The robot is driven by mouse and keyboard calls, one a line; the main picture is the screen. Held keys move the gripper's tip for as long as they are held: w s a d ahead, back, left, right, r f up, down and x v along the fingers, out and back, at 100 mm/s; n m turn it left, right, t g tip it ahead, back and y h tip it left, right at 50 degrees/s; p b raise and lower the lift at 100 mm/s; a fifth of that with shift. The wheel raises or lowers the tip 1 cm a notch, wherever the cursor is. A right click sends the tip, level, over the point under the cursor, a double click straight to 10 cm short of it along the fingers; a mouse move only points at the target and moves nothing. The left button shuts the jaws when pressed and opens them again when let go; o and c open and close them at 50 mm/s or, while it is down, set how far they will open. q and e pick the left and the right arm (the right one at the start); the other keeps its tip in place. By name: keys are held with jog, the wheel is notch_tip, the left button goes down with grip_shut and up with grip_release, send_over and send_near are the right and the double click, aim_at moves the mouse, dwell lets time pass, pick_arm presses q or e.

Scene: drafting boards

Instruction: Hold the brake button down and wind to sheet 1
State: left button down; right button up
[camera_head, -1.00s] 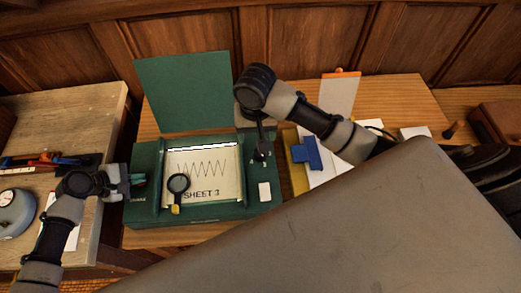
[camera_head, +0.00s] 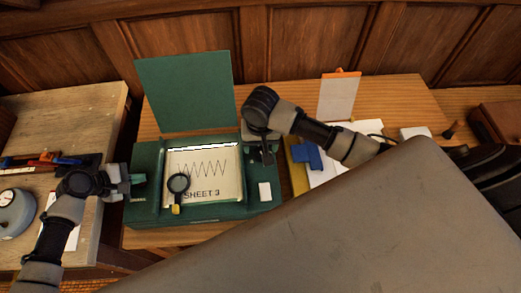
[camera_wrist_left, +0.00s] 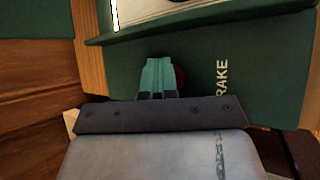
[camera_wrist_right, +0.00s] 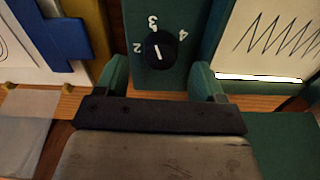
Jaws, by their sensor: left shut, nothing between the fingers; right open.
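The green winding box (camera_head: 146,212) sits on the desk with its lid up. Its window shows a sheet (camera_head: 203,185) with a zigzag line, labelled SHEET 3. My left gripper (camera_head: 138,181) is shut and empty at the box's left side. In the left wrist view its fingertips (camera_wrist_left: 160,68) are over the red brake button (camera_wrist_left: 180,77), mostly hiding it; whether it is pressed I cannot tell. My right gripper (camera_head: 263,152) is open above the box's right side. In the right wrist view the black knob (camera_wrist_right: 160,48) lies ahead, between its fingers and not gripped, numbers around it.
A white card (camera_head: 265,191) is on the box's front right. A blue block (camera_head: 306,155) and papers lie to the right. A round gauge (camera_head: 14,212) stands on the left table.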

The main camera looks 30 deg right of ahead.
aim_at(260, 151)
jog(key=shift+f, duration=1.95)
jog(key=shift+c, duration=0.3)
pick_arm(q)
jog(key=shift+f, duration=0.1)
pick_arm(e)
jog(key=c, duration=0.9)
jog(key=shift+o, duration=0.2)
